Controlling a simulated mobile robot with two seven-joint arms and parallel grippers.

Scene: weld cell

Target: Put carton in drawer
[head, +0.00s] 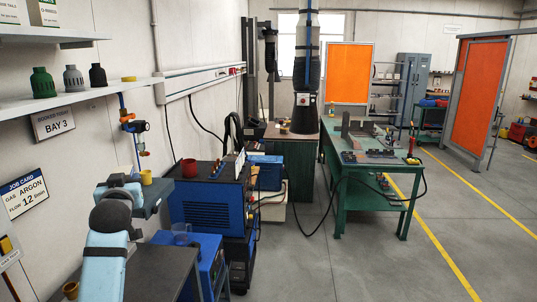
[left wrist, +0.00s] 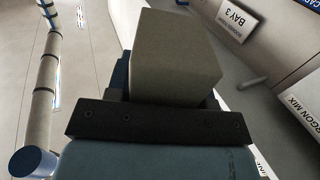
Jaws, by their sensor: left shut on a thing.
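A plain grey-beige box, which I take to be the carton (left wrist: 176,52), stands large in the left wrist view. My left gripper (left wrist: 165,95) is shut on it, with dark finger parts at its lower sides. In the head view my light blue left arm comes in from the bottom left. I cannot pick out an open drawer in either view. My right gripper is not in view.
A grey-teal unit (head: 152,203) with a yellow cup (head: 146,177) on top is right beside my left wrist. A blue welding machine (head: 208,198) stands to the right. A wall shelf (head: 75,107) is above.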

